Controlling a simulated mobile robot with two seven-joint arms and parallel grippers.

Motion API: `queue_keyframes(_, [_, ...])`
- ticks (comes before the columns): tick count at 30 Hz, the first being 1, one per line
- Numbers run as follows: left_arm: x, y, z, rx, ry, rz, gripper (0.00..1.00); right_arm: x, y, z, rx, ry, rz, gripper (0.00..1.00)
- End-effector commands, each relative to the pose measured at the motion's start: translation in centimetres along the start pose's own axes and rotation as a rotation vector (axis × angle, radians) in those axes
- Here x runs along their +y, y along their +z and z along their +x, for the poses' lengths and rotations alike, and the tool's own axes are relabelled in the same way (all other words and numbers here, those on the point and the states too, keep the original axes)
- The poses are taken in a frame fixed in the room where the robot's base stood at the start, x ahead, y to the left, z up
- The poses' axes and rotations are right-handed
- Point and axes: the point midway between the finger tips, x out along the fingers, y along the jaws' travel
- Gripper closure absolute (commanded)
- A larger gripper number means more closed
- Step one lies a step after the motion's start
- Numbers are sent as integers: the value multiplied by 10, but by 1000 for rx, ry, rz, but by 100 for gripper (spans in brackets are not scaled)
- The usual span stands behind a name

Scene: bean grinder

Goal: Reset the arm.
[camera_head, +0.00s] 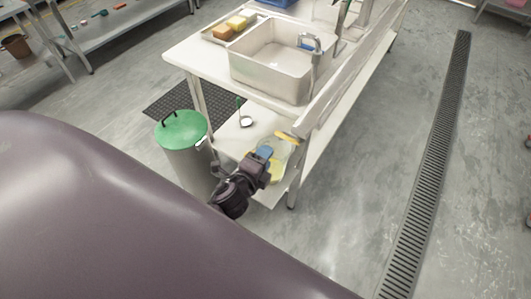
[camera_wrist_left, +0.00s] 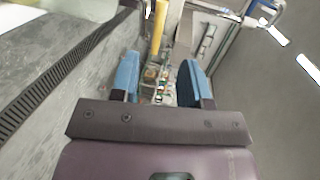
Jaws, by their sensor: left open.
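My left gripper (camera_head: 265,152) shows dark with blue finger pads, in front of the near end of the sink table. In the left wrist view its two blue fingers (camera_wrist_left: 158,80) stand wide apart, and nothing is seen held between them. A yellow bar-like thing (camera_head: 288,138) shows just beyond the gripper in the head view; I cannot tell whether they touch. A yellow bar (camera_wrist_left: 159,25) also shows past the fingers in the wrist view. My right gripper is not in view.
A white sink table (camera_head: 190,55) with a basin (camera_head: 268,72) stands close to the gripper. A grey bin with a green lid (camera_head: 180,130) is left of it. A yellow item (camera_head: 275,173) sits on the lower shelf. The floor at right is clear, with a drain grate (camera_head: 430,150).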

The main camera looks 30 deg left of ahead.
Motion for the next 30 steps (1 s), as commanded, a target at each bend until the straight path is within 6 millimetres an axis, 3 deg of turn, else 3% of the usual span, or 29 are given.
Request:
queue_keyframes(12, [0, 0, 0, 0, 0, -7, 58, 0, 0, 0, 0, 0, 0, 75])
queue_keyframes(16, [1, 1, 0, -6, 8, -92, 58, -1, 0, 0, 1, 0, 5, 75])
queue_keyframes(23, [2, 3, -9, -22, 75, -659, 58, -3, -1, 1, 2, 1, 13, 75])
queue_keyframes(30, [37, 13, -62, -110, 232, -1267, 58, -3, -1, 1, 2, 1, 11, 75])
